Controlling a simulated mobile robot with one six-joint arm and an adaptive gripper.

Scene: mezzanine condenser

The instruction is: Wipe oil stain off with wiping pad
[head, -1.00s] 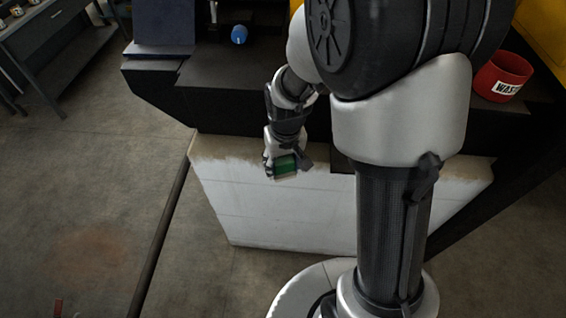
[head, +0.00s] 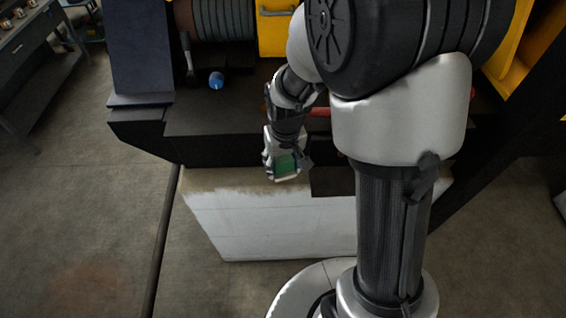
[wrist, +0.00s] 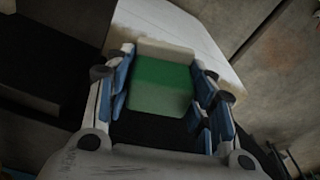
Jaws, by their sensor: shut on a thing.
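My gripper (head: 286,172) is shut on a wiping pad with a green body and a pale edge (head: 287,165). In the wrist view the pad (wrist: 160,85) sits between the blue-padded fingers (wrist: 162,105). The gripper hangs in front of a black bench, above the brown-stained top edge of a white panel (head: 275,225). I cannot tell whether the pad touches the panel. A faint reddish-brown patch (head: 90,285) lies on the floor at the lower left; I cannot tell if it is the oil stain.
The black bench (head: 215,135) carries a dark upright panel and a blue object (head: 216,80). A yellow cabinet (head: 277,28) and a ribbed drum (head: 222,18) stand behind. A dark rail runs along the floor left of the white panel.

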